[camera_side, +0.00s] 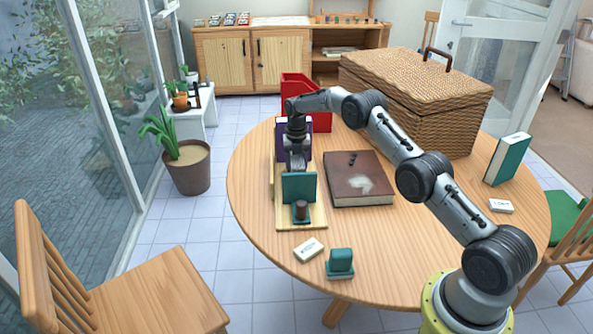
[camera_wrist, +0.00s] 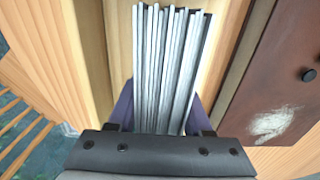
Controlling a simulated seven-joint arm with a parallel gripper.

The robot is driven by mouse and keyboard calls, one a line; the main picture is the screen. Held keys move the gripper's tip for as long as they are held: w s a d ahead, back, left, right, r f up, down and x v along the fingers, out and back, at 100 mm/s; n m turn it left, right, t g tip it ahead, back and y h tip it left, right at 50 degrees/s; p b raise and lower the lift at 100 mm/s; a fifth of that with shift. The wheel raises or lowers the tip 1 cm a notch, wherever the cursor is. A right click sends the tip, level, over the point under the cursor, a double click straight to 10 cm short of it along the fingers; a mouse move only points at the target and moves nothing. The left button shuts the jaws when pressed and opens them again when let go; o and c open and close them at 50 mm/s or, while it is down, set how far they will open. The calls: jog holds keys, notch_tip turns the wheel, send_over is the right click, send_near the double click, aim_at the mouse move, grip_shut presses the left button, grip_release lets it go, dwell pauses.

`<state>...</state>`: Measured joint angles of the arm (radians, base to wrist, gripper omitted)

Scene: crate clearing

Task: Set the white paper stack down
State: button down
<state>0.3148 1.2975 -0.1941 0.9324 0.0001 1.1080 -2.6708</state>
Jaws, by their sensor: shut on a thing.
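In the wrist view the white paper stack (camera_wrist: 165,70) shows as several pale upright sheets seen edge-on, with dark lines between them. My gripper (camera_side: 297,163) is shut on the stack. In the side view my gripper is over a pale wooden rack (camera_side: 287,218), between a purple upright piece (camera_side: 281,136) and a teal upright piece (camera_side: 299,187). The stack is mostly hidden there. I cannot tell whether it touches the rack.
A brown book (camera_side: 345,192) lies right of the rack. A red holder (camera_side: 293,89) and a large wicker basket (camera_side: 470,115) stand behind. A white block (camera_side: 308,250) and a teal stamp-like piece (camera_side: 341,262) lie in front. The table (camera_side: 400,245) has clear wood right of these.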

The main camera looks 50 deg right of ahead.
jog(key=shift+f, duration=0.3)
jog(key=shift+f, duration=0.15)
jog(key=shift+c, duration=1.6)
grip_release()
notch_tip(320, 180, up, 12)
jog(key=shift+r, duration=0.25)
